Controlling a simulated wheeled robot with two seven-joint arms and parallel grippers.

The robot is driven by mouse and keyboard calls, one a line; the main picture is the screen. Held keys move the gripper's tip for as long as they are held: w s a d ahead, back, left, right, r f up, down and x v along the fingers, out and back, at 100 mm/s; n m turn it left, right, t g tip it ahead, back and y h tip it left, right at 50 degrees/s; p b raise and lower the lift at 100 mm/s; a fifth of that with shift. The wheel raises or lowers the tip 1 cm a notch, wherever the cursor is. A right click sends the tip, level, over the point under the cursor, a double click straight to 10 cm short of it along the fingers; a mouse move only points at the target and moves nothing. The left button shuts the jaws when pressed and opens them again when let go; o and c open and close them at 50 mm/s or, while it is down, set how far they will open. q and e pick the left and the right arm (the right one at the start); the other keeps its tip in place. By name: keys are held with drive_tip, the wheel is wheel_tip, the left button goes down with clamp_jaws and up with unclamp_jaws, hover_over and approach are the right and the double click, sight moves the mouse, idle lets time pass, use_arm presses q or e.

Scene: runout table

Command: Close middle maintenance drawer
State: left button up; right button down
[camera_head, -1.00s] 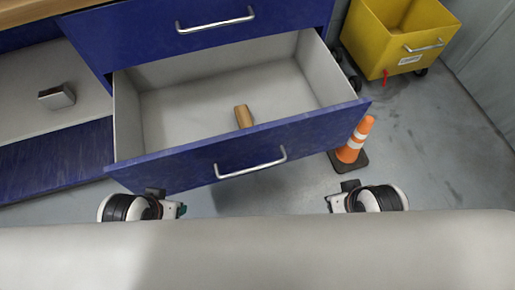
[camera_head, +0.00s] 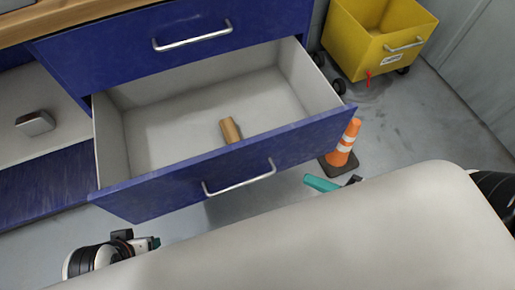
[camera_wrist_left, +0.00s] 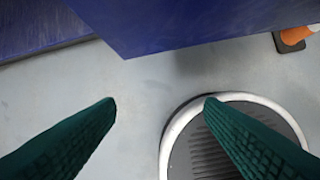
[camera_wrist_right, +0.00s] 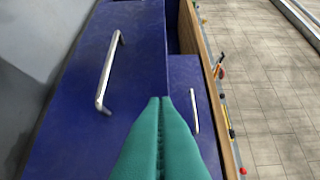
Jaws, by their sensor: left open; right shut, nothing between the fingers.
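The middle drawer (camera_head: 275,150) is pulled out, with a blue front, a grey inside and a silver handle (camera_head: 240,180). A wooden cylinder (camera_head: 230,130) lies in it. My right gripper (camera_head: 318,184) is shut and empty, in front of the drawer's right end and apart from it. In the right wrist view its fingers (camera_wrist_right: 160,100) are together, with blue fronts and silver handles beyond. My left gripper (camera_head: 153,243) is low, in front of the drawer's left end. In the left wrist view its fingers (camera_wrist_left: 160,103) are apart and empty, near a blue panel corner (camera_wrist_left: 180,25).
A closed blue drawer (camera_head: 180,50) with a silver handle is above. Another open drawer (camera_head: 70,115) at left holds a small metallic block (camera_head: 35,122). An orange-white cone (camera_head: 345,145) stands at the drawer's right end. A yellow wheeled bin (camera_head: 375,45) is behind it.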

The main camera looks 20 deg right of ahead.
drive_tip(key=n+b, duration=0.1)
drive_tip(key=b, duration=0.1)
approach(248, 147)
drive_tip(key=a, duration=0.3)
drive_tip(key=w, duration=0.1)
drive_tip(key=w+a, duration=0.1)
drive_tip(key=w, duration=0.1)
drive_tip(key=shift+f+g+y, duration=0.15)
drive_tip(key=shift+g+y, duration=0.15)
drive_tip(key=shift+y, duration=0.1)
use_arm(q)
drive_tip(key=shift+w+d+f+t, duration=0.2)
drive_tip(key=shift+w+f+t, duration=0.3)
drive_tip(key=shift+w+f, duration=0.3)
use_arm(e)
drive_tip(key=shift+w, duration=0.7)
use_arm(q)
drive_tip(key=shift+r, duration=0.1)
